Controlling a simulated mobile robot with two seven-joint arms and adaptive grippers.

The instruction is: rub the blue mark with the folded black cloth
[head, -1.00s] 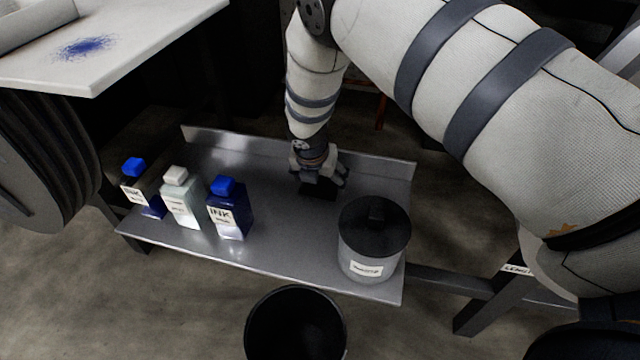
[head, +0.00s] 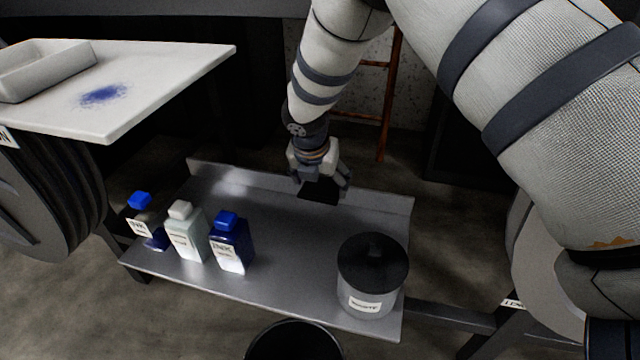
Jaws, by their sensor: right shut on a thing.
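The blue mark (head: 103,95) is a speckled smudge on the white tabletop (head: 190,62) at the upper left. My right gripper (head: 320,185) is over the back of the grey metal shelf, pointing down. It is shut on the folded black cloth (head: 319,191), a small dark flat piece between its fingers. The cloth looks to be just above the shelf. The gripper and cloth are well to the right of the mark and lower than it. My left gripper is not in view.
On the grey shelf (head: 290,240) stand a blue ink bottle (head: 146,222), a pale bottle with a white cap (head: 186,232), another blue ink bottle (head: 232,242) and a black-lidded canister (head: 372,275). A black bin (head: 295,342) is in front. A white tray (head: 45,68) sits on the tabletop.

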